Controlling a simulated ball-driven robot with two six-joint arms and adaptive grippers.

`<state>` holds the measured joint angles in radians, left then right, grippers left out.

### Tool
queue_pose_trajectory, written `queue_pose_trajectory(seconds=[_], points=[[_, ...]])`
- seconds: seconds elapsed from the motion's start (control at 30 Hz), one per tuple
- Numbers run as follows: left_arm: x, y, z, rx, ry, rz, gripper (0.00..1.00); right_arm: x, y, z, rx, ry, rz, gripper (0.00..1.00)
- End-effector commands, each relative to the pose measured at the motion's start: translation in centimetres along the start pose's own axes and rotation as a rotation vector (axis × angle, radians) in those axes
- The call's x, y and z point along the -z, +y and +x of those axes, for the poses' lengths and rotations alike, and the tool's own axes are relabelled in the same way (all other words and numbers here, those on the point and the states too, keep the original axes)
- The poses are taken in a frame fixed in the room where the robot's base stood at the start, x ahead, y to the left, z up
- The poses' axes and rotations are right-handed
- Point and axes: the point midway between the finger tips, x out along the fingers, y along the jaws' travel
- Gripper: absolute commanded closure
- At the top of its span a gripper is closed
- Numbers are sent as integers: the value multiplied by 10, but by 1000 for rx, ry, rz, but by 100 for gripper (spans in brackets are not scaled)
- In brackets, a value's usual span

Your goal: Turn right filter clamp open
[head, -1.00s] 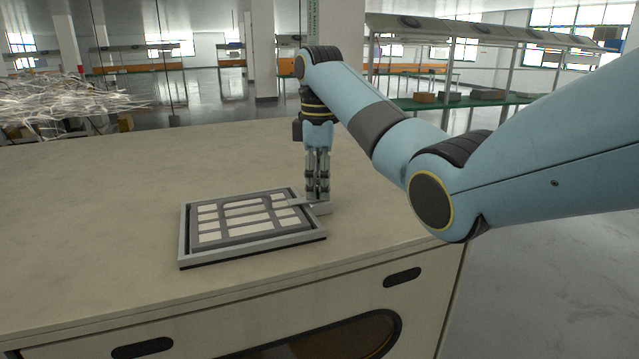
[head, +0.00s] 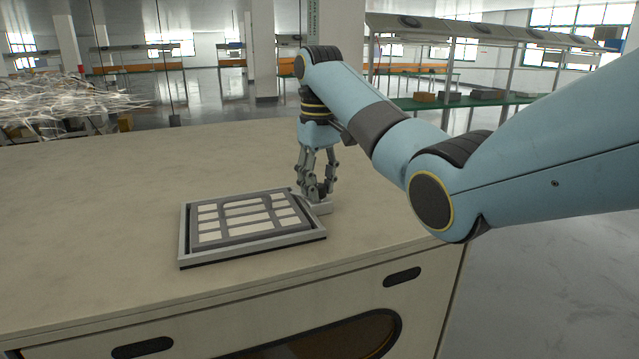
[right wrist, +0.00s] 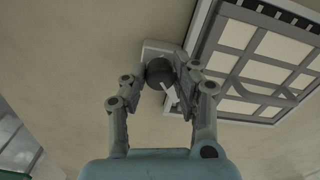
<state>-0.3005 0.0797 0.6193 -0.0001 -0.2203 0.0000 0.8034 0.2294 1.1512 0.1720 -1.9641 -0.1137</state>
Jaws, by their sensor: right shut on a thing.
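The filter (head: 247,218) is a grey frame with several pale panels, lying in a raised tray-like surround (head: 184,245) on the bench. The right clamp has a pale base (head: 322,208) at the tray's right corner. In the right wrist view its dark round knob (right wrist: 159,72) sits between my fingers, and a pale lever (right wrist: 171,97) points out from it beside the filter frame (right wrist: 262,45). My right gripper (head: 317,192) points down and is shut on the knob; it also shows in the right wrist view (right wrist: 158,78). My left gripper is out of view.
The beige bench top (head: 90,220) is clear to the left and behind the tray. Its front edge and right end lie close to the clamp. A pile of pale strips (head: 60,100) stands beyond the bench at left.

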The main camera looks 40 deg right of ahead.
Motion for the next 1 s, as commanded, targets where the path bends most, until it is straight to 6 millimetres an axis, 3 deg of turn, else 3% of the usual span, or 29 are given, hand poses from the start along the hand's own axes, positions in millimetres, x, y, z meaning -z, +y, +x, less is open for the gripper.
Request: queue_pose_trajectory(seconds=[0.6,1.0], points=[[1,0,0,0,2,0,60,1,0,-2,0,5,533,100],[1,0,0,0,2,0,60,2,0,-2,0,6,694,100]])
